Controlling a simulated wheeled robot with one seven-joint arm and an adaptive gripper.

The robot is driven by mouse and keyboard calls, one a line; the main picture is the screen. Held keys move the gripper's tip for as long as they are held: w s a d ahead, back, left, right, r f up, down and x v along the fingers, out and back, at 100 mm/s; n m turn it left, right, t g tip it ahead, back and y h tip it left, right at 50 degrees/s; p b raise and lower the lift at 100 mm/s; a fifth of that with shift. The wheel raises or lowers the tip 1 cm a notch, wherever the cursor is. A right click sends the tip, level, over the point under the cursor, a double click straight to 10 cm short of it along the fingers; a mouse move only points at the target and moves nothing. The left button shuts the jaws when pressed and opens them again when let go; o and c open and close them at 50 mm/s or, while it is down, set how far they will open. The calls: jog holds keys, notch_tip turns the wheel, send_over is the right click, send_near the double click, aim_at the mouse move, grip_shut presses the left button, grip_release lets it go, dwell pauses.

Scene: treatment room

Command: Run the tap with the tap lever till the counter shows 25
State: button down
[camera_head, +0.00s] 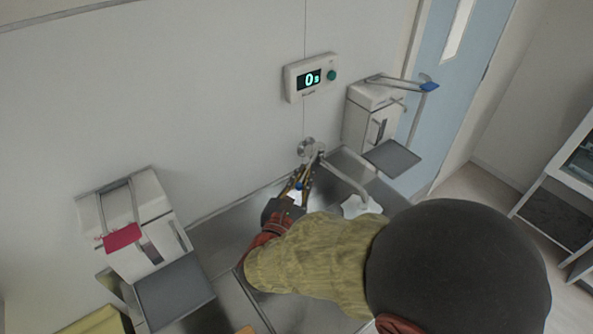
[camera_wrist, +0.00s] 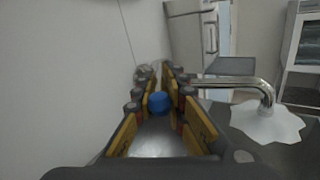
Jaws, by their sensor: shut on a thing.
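The tap (camera_head: 345,180) comes out of the wall above a metal sink, its spout bent to the right. The tap lever's blue end (camera_head: 298,186) sits between the fingers of my gripper (camera_head: 304,175). The wrist view shows this blue end (camera_wrist: 159,103) between the yellow finger pads, with my gripper (camera_wrist: 161,76) shut on the lever; the fingers hide much of it. A white patch (camera_wrist: 266,122) lies under the spout (camera_wrist: 235,82); I cannot tell whether it is water. The counter (camera_head: 311,78) on the wall reads 0 s, with a green button at its right.
A dispenser with a blue-ended lever (camera_head: 371,96) hangs right of the counter, above a grey tray (camera_head: 391,158). Another dispenser with a red-ended lever (camera_head: 134,222) hangs at the left, above a grey tray (camera_head: 173,292). The wall stands close behind the tap.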

jog(key=shift+s+d+n+t+y, duration=0.25)
jog(key=shift+d+n+t+y, duration=0.15)
jog(key=shift+d+n+y, duration=0.6)
jog(key=shift+a+m, duration=0.15)
jog(key=shift+m, duration=0.15)
jog(key=c, duration=1.9)
grip_release()
jog(key=shift+s, duration=0.1)
jog(key=v, duration=1.2)
